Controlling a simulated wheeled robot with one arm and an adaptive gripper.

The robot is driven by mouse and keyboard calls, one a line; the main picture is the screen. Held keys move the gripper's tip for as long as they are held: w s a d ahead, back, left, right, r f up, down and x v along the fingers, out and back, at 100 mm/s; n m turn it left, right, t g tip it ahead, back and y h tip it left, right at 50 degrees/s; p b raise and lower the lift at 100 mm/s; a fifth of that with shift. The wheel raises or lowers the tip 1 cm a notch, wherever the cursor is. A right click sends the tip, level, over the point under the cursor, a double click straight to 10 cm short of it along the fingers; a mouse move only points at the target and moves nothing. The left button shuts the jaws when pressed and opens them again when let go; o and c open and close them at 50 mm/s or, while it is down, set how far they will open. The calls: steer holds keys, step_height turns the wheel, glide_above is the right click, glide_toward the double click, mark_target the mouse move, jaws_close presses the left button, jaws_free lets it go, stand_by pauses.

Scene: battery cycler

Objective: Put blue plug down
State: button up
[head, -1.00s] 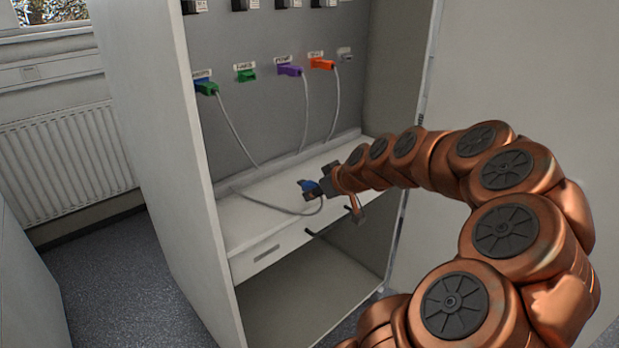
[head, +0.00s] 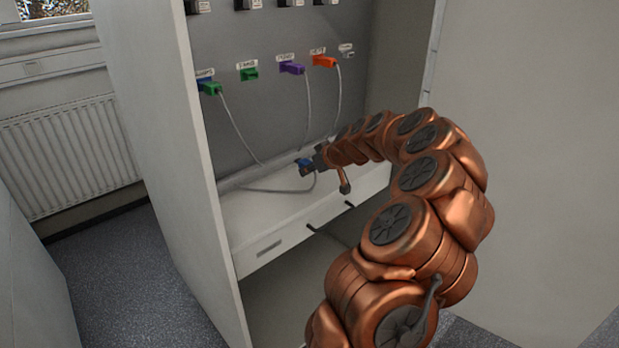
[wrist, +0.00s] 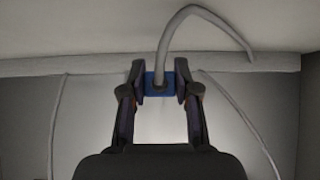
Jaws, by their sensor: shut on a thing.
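The blue plug (head: 304,162) is in my gripper (head: 310,168), just above the white shelf (head: 262,215) of the cabinet, toward its back. In the wrist view the blue plug (wrist: 159,84) sits between both fingertips of my gripper (wrist: 159,82), which are shut on it. A grey cable (wrist: 190,12) runs from the plug and bends over. In the head view the cable trails left over the shelf. I cannot tell whether the plug touches the shelf.
On the back panel are a green plug (head: 211,88) at a blue socket, an empty-looking green socket (head: 249,74), a purple plug (head: 292,68) and an orange plug (head: 324,62). Cables hang from several. The cabinet's left wall (head: 165,150) borders the shelf. The shelf's front left is clear.

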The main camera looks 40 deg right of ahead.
steer(key=shift+w+d+f, duration=0.1)
steer(key=shift+w+f, duration=0.1)
step_height(320, 180, down, 3)
steer(key=shift+f+p, duration=0.15)
steer(key=shift+p, duration=0.45)
